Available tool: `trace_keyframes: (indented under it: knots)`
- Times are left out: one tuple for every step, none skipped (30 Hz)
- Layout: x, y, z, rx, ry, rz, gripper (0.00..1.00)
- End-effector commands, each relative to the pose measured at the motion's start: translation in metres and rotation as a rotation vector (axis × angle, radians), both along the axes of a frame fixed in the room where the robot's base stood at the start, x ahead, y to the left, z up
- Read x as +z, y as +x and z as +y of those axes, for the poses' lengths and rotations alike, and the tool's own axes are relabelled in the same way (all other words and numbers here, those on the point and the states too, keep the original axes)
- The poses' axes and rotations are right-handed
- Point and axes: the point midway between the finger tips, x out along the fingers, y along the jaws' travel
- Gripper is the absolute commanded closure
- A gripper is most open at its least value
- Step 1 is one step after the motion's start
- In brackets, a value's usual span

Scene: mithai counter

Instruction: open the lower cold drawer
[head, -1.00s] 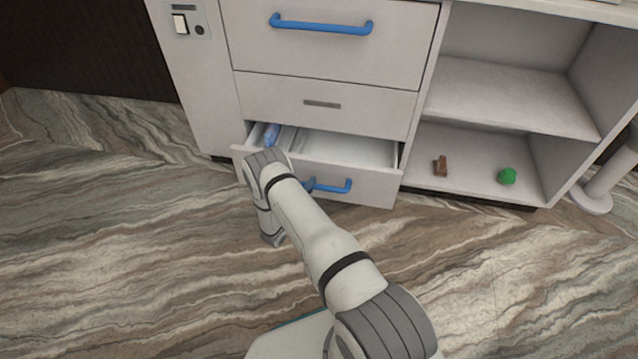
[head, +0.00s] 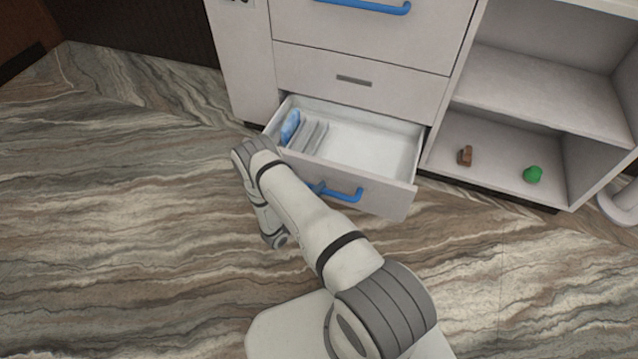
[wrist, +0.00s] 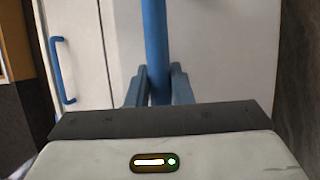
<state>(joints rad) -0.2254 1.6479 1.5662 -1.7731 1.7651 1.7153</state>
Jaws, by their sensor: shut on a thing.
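The lower cold drawer (head: 385,198) is pulled well out of the white cabinet, its inside open to view. Its blue bar handle (head: 345,194) runs across the front; in the wrist view the handle (wrist: 154,40) is a blue upright bar. My gripper (wrist: 158,85) is shut on this handle, one finger on each side. In the head view my arm hides most of the gripper and the handle's left end. A blue item (head: 290,126) and several grey upright pieces (head: 313,137) are in the drawer's left part; the rest looks empty.
Above are a panel with a grey slot (head: 354,81) and a larger drawer with a blue handle (head: 365,6). Open shelves on the right hold a brown object (head: 465,156) and a green one (head: 532,174). The marbled floor (head: 120,220) is clear at left.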

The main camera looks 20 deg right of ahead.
Motion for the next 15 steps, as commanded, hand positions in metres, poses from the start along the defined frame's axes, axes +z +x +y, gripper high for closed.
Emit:
trace_keyframes:
  knots:
    - [0.0001,-0.0011,-0.0004,-0.003,0.0,0.001,1.0]
    - [0.0001,-0.0017,-0.0008,-0.005,0.0,0.0,1.0]
    - [0.0,-0.0023,-0.0013,-0.007,0.001,-0.001,1.0]
    - [-0.0001,-0.0026,-0.0016,-0.008,0.001,-0.001,1.0]
    - [-0.0001,-0.0029,-0.0018,-0.009,0.001,-0.001,1.0]
    - [-0.0001,-0.003,-0.0022,-0.01,0.001,-0.001,1.0]
    - [-0.0002,-0.003,-0.0025,-0.011,0.002,-0.002,1.0]
    - [-0.0002,-0.003,-0.0028,-0.011,0.002,-0.002,1.0]
    - [-0.0002,-0.0029,-0.0031,-0.012,0.002,-0.002,1.0]
    - [-0.0003,-0.0029,-0.0034,-0.012,0.002,-0.002,1.0]
    - [-0.0002,-0.0028,-0.0037,-0.013,0.002,-0.003,1.0]
    - [-0.0002,-0.0027,-0.004,-0.012,0.003,-0.003,1.0]
    - [-0.0002,-0.0027,-0.0043,-0.013,0.003,-0.004,1.0]
    - [-0.0002,-0.0026,-0.0045,-0.013,0.003,-0.004,1.0]
    - [-0.0002,-0.0024,-0.0048,-0.013,0.003,-0.004,0.79]
